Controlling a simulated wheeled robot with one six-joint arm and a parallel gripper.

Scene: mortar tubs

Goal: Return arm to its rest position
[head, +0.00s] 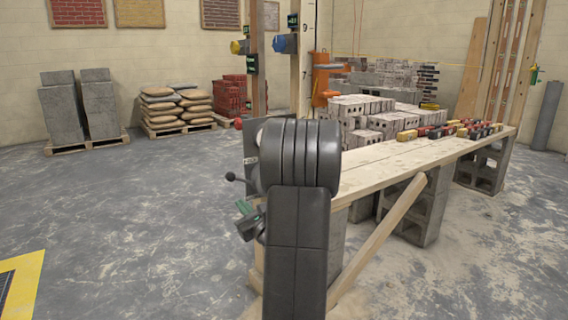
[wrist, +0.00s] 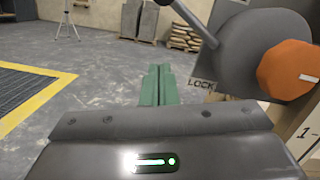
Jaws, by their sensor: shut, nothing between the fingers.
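My arm rises in the middle of the head view, dark grey and bent at a rounded joint. My gripper (head: 243,207) shows partly at the left side of the arm, with green fingers; the rest is hidden behind the arm. In the wrist view my gripper (wrist: 157,86) has its two green fingers side by side, shut, with nothing between them. They point out over the open floor and touch nothing that I can see.
A grey rounded fitting (wrist: 245,50) with a lever and orange knob stands close right of my gripper, beside a "LOCK" marking. Block pallets (head: 85,108) and sacks (head: 175,108) stand behind.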

